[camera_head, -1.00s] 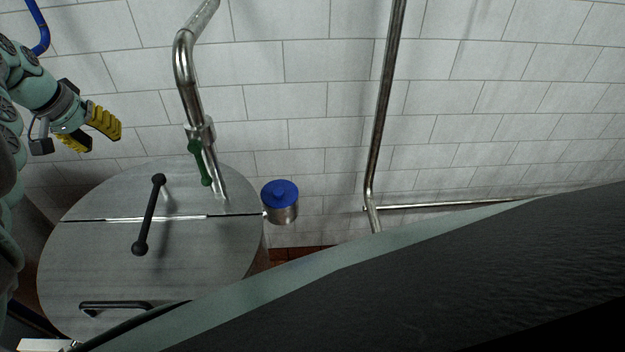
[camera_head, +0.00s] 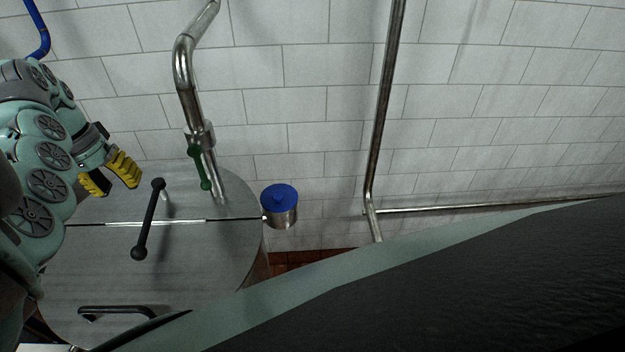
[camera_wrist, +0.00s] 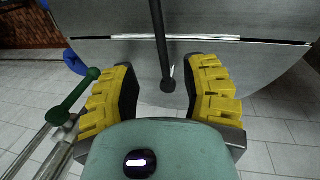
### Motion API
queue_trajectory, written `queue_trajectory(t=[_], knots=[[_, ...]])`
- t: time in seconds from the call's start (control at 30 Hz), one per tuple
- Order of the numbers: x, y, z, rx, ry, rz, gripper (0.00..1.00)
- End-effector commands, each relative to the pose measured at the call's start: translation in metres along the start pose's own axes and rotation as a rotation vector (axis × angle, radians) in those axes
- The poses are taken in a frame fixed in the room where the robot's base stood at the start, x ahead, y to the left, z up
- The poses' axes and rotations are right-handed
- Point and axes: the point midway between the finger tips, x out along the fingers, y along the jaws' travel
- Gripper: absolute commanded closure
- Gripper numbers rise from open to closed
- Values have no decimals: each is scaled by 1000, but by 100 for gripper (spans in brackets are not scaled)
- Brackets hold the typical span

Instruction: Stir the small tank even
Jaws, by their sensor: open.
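The small tank (camera_head: 215,265) has a round grey metal lid split by a straight seam, and it shows at the lower left of the head view. A black crank bar with a ball at each end (camera_head: 149,220) stands above the lid, across the seam. My gripper (camera_head: 112,182) is open and empty, just left of the crank's far ball. In the wrist view my yellow fingers (camera_wrist: 166,95) are apart, and the crank's ball end (camera_wrist: 168,86) appears between or beyond them. I cannot tell the depth gap. The inside of the tank is hidden.
A steel pipe with a green valve lever (camera_head: 199,167) rises at the lid's back edge. A blue-capped steel fitting (camera_head: 280,205) sits at the tank's right side. A black handle (camera_head: 118,311) lies on the front lid half. A tiled wall (camera_head: 310,100) stands behind.

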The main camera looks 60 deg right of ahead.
Motion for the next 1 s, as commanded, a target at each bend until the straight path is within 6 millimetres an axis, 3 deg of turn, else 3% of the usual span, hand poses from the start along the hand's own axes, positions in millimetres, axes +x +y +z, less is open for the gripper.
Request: queue_trajectory(t=[0.3, 1.0], knots=[[48, 1, 1, 4, -8, -3, 55], [96, 1, 0, 4, -3, -3, 55]])
